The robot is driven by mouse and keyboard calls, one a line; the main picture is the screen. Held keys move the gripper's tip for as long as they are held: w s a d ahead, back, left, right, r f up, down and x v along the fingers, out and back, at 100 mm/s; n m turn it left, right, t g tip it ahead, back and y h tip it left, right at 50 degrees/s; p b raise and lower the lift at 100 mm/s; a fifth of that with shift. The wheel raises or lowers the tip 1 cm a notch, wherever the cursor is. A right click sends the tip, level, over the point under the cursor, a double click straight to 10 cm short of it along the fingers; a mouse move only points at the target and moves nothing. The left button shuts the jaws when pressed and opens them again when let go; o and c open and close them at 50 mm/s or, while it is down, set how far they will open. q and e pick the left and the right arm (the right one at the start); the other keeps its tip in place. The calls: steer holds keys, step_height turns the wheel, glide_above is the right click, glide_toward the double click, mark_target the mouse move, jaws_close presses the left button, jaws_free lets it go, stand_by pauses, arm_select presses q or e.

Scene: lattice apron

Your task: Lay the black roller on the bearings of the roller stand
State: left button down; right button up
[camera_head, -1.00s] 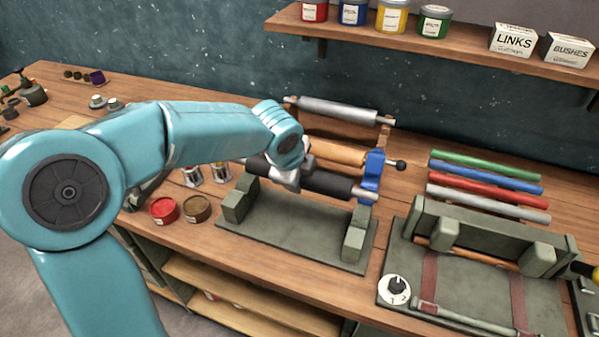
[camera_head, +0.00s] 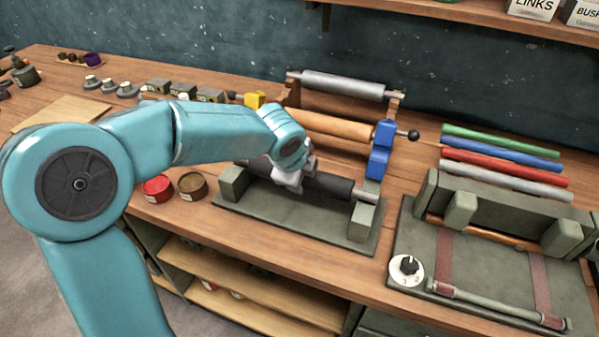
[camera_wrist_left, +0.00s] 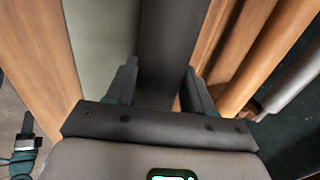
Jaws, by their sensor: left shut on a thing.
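The black roller (camera_head: 328,184) lies lengthwise over the green-grey roller stand (camera_head: 284,222). Its pale right shaft end (camera_head: 364,194) is at the top of the stand's right bearing block (camera_head: 361,217). Its left end is close to the left bearing block (camera_head: 233,182), partly hidden by my arm. I cannot tell whether both ends bear on the blocks. My left gripper (camera_head: 300,180) is shut on the roller from above. In the left wrist view the roller (camera_wrist_left: 168,40) runs between the fingers (camera_wrist_left: 161,88). My right gripper is not in view.
Behind the stand, a rack holds a silver roller (camera_head: 343,85) and a tan roller (camera_head: 335,125), with a blue bracket (camera_head: 380,152) at its right. Red (camera_head: 156,187) and brown (camera_head: 192,185) tins stand left. A green-grey fixture (camera_head: 500,215) and coloured rods (camera_head: 505,165) are at right.

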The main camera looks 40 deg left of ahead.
arm_select(q)
steer(key=shift+f, duration=0.35)
steer(key=shift+r, duration=0.1)
steer(key=shift+c, duration=1.7)
jaws_free()
steer(key=v, duration=1.6)
steer(key=shift+p, duration=0.3)
steer(key=shift+s+r, duration=0.15)
